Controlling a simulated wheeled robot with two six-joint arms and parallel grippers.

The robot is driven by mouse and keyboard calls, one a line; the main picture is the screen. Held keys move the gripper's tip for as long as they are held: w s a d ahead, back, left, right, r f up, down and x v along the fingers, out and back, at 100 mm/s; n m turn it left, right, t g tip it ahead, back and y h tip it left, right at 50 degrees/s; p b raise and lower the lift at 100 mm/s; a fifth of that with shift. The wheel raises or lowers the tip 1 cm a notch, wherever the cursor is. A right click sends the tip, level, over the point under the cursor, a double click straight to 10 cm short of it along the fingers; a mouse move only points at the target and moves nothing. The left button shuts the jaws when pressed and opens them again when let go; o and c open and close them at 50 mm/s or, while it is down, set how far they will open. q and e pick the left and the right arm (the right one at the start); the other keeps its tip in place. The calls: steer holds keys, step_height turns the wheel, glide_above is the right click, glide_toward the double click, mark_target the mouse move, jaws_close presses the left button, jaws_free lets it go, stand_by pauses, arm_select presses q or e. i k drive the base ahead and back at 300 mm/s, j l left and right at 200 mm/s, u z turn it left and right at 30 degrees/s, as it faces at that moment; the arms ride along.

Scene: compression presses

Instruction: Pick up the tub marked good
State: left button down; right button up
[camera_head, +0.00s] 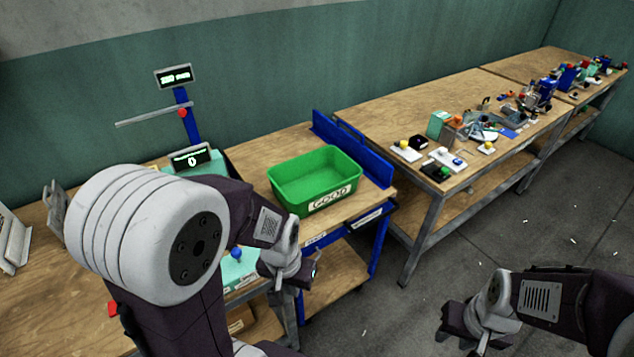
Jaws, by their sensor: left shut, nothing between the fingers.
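The green tub (315,187) with a white label reading GOOD on its front stands upright on the wooden worktop near the middle of the view. It is open at the top and its visible inside looks empty. My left gripper (290,272) is shut and empty, in front of the tub and a little to its left in the picture, apart from it. My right gripper (465,322) is low at the right, well away from the tub over the floor. Whether its fingers are apart cannot be made out.
Blue upright panels (352,150) stand right behind the tub. A teal machine with a display (190,157) and a blue post stand to its left. Another wooden bench (400,105) with several small parts lies beyond. Grey floor (420,275) is open at the right.

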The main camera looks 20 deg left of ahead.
mark_target(305, 184)
steer(key=i+j+u, duration=0.1)
steer(key=u, duration=0.4)
steer(key=i+u, duration=0.1)
steer(key=u, duration=0.4)
steer(key=i+u, duration=0.15)
steer(key=u, duration=0.3)
steer(key=i+u, duration=0.1)
steer(key=u, duration=0.4)
